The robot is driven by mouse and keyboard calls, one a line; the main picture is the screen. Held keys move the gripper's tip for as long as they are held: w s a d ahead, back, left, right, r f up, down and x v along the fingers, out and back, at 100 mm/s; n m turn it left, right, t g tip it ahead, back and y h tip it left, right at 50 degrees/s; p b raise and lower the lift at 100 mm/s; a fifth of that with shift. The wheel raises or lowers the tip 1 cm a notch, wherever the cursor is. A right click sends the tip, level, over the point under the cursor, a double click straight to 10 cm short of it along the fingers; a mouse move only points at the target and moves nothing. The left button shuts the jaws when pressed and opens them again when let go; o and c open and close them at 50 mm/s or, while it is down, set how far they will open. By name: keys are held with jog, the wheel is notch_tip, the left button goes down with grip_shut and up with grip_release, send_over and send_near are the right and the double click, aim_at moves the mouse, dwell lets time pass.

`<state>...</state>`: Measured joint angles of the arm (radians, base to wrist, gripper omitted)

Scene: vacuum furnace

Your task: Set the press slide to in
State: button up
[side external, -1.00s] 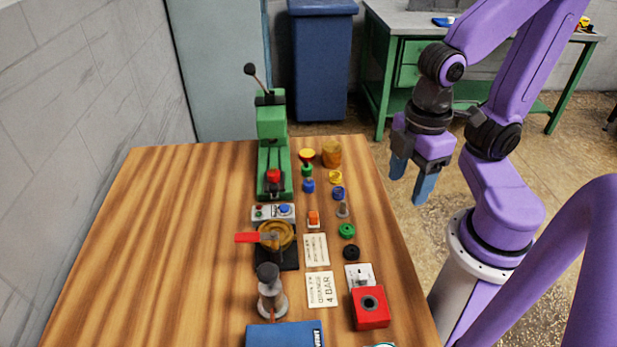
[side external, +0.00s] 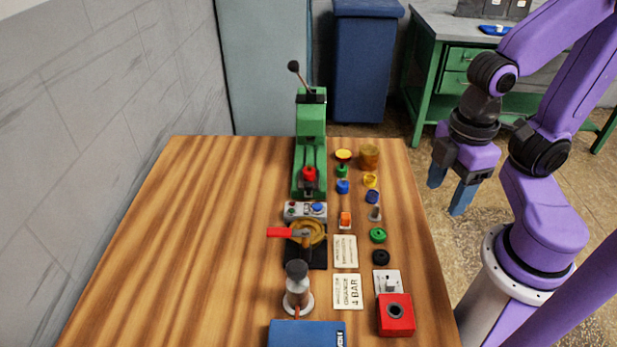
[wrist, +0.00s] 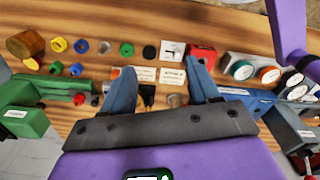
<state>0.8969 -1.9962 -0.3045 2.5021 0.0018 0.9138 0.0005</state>
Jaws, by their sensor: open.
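The green press (side external: 310,140) stands at the back of the wooden table, with a dark lever and a black ball knob (side external: 293,66) tilted up to the left. At its low front is a red knob (side external: 309,174) on the slide area; I cannot tell the slide's position. In the wrist view the green press (wrist: 25,120) is at the left edge. My gripper (side external: 452,200) is open and empty, in the air to the right of the table, well away from the press. Its blue fingers show in the wrist view (wrist: 160,88).
A control box (side external: 305,210), a brass part with a red handle (side external: 312,233), a grey-topped cylinder (side external: 298,290), a red box (side external: 396,314), a blue box (side external: 306,333) and several small coloured parts fill the table's right half. The table's left side (side external: 190,250) is clear.

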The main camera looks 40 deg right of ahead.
jog(key=shift+c, duration=0.8)
jog(key=shift+w+a, duration=0.1)
jog(key=shift+c, duration=0.2)
jog(key=r+n+h, duration=0.1)
jog(key=n+h, duration=0.4)
send_over(308, 184)
jog(key=a, duration=0.7)
jog(key=x, duration=1.7)
jog(key=shift+f, duration=0.2)
